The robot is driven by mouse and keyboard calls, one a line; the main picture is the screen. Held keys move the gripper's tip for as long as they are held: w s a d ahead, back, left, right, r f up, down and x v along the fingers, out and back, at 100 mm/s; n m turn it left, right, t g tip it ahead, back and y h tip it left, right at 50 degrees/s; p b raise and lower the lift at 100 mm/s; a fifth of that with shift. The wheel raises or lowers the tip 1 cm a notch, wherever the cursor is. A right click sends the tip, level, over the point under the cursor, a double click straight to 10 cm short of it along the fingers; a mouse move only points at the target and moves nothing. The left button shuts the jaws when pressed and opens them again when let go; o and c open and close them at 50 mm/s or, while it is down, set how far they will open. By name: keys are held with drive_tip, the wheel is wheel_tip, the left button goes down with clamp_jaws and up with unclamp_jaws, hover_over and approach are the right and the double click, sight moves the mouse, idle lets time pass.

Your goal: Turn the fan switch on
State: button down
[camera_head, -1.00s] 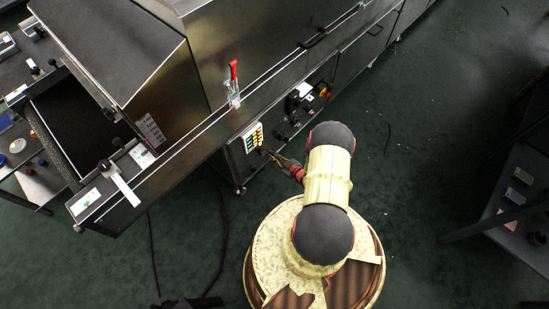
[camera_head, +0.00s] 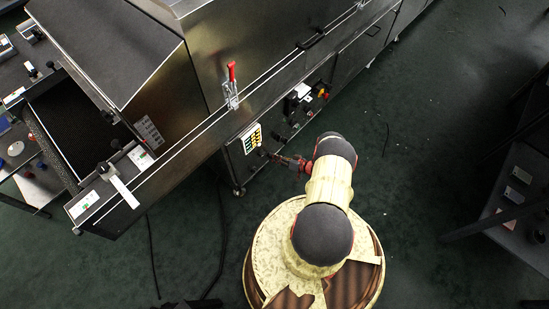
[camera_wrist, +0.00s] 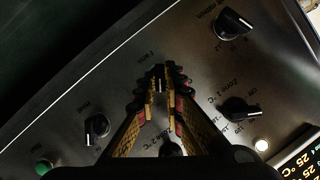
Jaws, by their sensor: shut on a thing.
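The fan switch (camera_wrist: 158,84) is a small black knob with a pale pointer line, on the dark metal control panel (camera_wrist: 195,60). A small upside-down label that seems to read FAN sits just above it in the wrist view. My gripper (camera_wrist: 160,92) has its two yellow-and-black fingers closed around this knob, one on each side. The fingers hide much of the knob. In the head view, my gripper (camera_head: 272,158) reaches the panel on the dryer's front side, and the knob is too small to make out there.
Other black knobs sit close by: one at left (camera_wrist: 97,127), one at upper right (camera_wrist: 233,22), one at right (camera_wrist: 238,108). A green button (camera_wrist: 43,166) and a lit white lamp (camera_wrist: 261,145) are near. A red-handled clamp (camera_head: 232,85) stands above on the dryer.

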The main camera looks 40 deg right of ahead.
drive_tip(key=shift+w+m+y, duration=0.1)
drive_tip(key=shift+m+y, duration=0.2)
drive_tip(key=shift+m, duration=0.1)
idle(0.3)
drive_tip(key=c, duration=1.9)
unclamp_jaws()
drive_tip(key=v, duration=1.2)
drive_tip(key=shift+f, duration=0.1)
